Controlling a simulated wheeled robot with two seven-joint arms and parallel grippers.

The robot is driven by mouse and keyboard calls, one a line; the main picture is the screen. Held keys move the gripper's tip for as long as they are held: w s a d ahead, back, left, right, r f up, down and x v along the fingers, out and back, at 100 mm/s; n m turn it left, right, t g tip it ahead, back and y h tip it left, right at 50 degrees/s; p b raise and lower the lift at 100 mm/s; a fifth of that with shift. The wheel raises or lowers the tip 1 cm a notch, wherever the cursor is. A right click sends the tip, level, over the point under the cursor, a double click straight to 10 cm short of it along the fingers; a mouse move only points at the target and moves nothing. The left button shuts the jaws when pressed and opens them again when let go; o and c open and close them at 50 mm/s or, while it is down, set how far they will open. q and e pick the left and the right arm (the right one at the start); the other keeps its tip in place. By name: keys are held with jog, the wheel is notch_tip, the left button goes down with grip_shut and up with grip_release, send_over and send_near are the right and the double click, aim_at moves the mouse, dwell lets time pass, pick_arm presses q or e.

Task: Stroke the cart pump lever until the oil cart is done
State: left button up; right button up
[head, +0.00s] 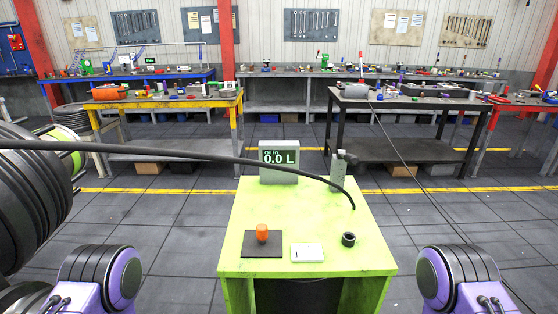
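The lime-green oil cart (325,215) stands in front of me. A grey display box (279,176) at its back reads "Oil in 0.0 L". Next to it stands an upright grey-green cylinder (338,174) with a dark part on top, which may be the pump; I cannot clearly make out a lever. A black hose (180,151) comes in from the left and its end hangs over the cart top. An orange knob (262,232) stands on a dark plate (262,248) at front left. Neither gripper is in view; only my purple arm parts show at the bottom corners.
A small white box (307,253) and a black ring (348,239) lie on the cart's front. Large black tyre-like rounds (30,200) crowd the left edge. Cluttered workbenches (165,103) stand behind. The floor on the cart's right is clear.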

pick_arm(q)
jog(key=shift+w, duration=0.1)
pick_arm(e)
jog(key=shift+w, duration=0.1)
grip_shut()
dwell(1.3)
